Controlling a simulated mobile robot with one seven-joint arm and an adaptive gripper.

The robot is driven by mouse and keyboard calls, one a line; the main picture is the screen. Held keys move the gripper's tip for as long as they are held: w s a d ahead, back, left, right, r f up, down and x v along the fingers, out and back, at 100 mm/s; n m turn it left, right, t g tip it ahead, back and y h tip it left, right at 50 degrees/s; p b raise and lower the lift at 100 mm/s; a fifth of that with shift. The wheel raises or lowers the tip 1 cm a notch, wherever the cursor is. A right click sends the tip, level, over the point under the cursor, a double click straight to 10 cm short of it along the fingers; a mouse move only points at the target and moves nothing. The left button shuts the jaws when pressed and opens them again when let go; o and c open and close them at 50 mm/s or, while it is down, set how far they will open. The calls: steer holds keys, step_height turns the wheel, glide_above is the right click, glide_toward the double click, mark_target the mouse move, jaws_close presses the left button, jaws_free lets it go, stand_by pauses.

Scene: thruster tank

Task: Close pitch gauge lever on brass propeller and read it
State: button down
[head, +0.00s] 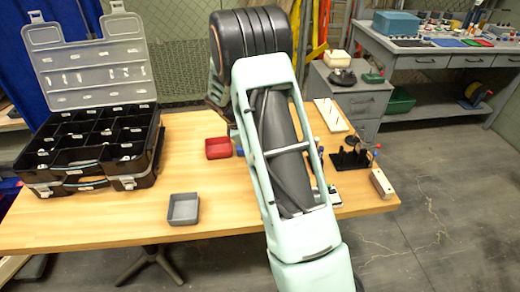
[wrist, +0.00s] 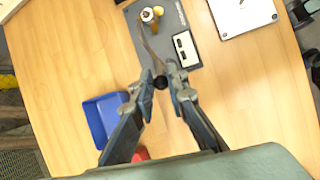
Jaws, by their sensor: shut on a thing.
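In the wrist view, my gripper (wrist: 160,80) is shut on the black ball knob (wrist: 160,83) of the pitch gauge lever (wrist: 148,45). The thin lever runs from the knob up toward a silver hub with brass-coloured parts (wrist: 156,12) at the top edge. These parts may be the brass propeller, which is cut off by the frame. A dark grey base (wrist: 170,18) lies beneath them. A black-framed box with a pale face (wrist: 186,50) sits beside the lever; its reading is too small to tell. In the head view my arm hides the gripper and gauge.
A blue bin (wrist: 103,117) and a partly hidden red bin (wrist: 140,154) lie beside my fingers. A white plate (wrist: 243,14) is at upper right. In the head view, an open black organiser case (head: 95,145) and a grey tray (head: 184,209) stand on the wooden table (head: 110,225).

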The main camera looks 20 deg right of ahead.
steer(key=y+p, duration=0.1)
steer(key=d+y+p, duration=0.1)
steer(key=d+r+t+y+p, duration=0.1)
steer(key=p, duration=0.1)
steer(key=shift+s+d+y, duration=0.1)
steer(key=shift+s+y, duration=0.15)
steer(key=shift+y, duration=0.05)
steer(key=shift+s+d+f+m+t+y+p, duration=0.15)
steer(key=shift+d+y+p, duration=0.2)
steer(key=shift+y+p, duration=0.3)
steer(key=shift+d+f+m+t+y+p, duration=0.15)
steer(key=shift+d+y+p, duration=0.15)
steer(key=shift+y+p, duration=0.35)
steer(key=c, duration=1.9)
jaws_free()
steer(key=shift+s, duration=0.1)
steer(key=shift+c, duration=0.2)
step_height(320, 180, up, 12)
steer(key=s+d, duration=0.1)
steer(key=shift+s+f, duration=0.15)
steer(key=shift+s, duration=0.25)
steer(key=shift+o, duration=0.2)
